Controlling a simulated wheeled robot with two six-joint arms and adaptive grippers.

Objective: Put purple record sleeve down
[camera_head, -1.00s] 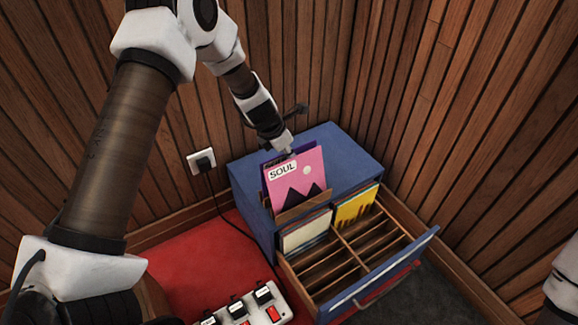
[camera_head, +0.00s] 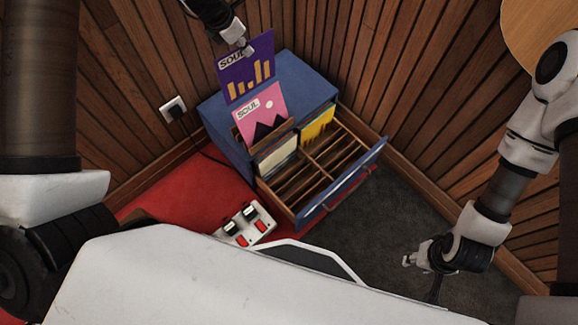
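The purple record sleeve (camera_head: 247,72), with yellow bars and a SOUL label, hangs in the air above the blue cabinet. My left gripper (camera_head: 246,48) is shut on its top edge. The sleeve is upright, slightly tilted, behind and above the pink SOUL sleeve (camera_head: 262,108). The pink sleeve stands at the cabinet's left front, its lower part behind a brown wooden piece. My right gripper (camera_head: 420,268) is open and empty over the dark carpet at the lower right.
The blue cabinet (camera_head: 290,78) has an open drawer (camera_head: 345,188) with wooden dividers. A cream sleeve (camera_head: 277,160) and yellow sleeve (camera_head: 317,128) sit in its rear slots; several front slots are empty. Wooden walls close in behind.

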